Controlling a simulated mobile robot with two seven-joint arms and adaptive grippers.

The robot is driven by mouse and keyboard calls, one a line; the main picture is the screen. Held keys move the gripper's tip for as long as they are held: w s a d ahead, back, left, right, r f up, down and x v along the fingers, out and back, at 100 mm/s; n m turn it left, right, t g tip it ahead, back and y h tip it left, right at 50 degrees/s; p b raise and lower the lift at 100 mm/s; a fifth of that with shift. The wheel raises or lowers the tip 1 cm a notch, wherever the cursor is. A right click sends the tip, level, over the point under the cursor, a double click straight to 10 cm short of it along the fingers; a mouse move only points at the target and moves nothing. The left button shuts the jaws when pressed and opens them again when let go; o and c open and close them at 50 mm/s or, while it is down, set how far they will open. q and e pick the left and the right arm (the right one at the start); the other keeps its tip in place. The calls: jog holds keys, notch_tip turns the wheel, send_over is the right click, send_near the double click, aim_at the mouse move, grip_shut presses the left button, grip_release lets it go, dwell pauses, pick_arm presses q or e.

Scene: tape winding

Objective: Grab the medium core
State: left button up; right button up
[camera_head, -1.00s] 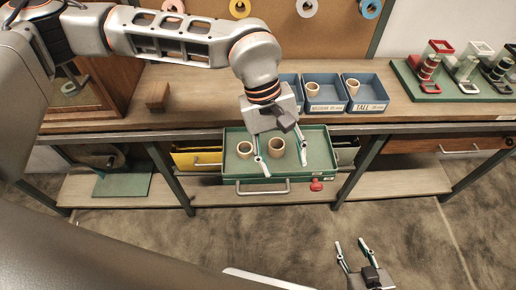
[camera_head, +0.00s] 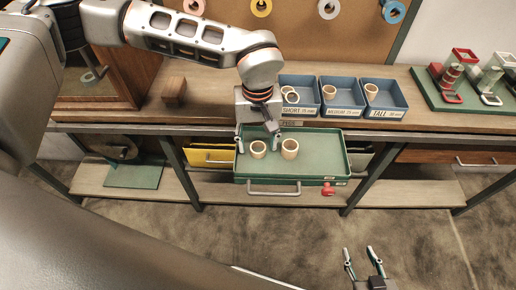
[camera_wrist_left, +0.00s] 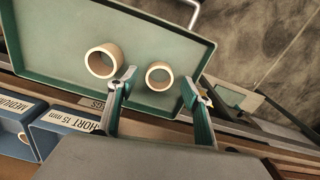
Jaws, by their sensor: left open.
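Two tan ring-shaped cores stand in the green drawer tray (camera_head: 320,168). The left core (camera_head: 258,149) looks lower than the right core (camera_head: 290,149); I cannot tell for sure which is the medium one. In the left wrist view, the smaller core (camera_wrist_left: 159,65) lies between the fingertips and the larger core (camera_wrist_left: 103,46) is outside them. My left gripper (camera_head: 257,142) is open, pointing down, its fingers on either side of the left core, without visible contact. It also shows in the left wrist view (camera_wrist_left: 158,82). My right gripper (camera_head: 358,250) is open and empty over the floor.
Blue bins labelled short (camera_head: 300,111), medium (camera_head: 342,112) and tall (camera_head: 385,112) hold cores on the bench behind the drawer. A green board with coloured holders (camera_head: 470,100) stands right.

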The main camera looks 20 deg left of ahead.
pick_arm(q)
jog(key=shift+f, duration=0.4)
jog(key=c, duration=0.8)
jog(key=shift+r, duration=0.15)
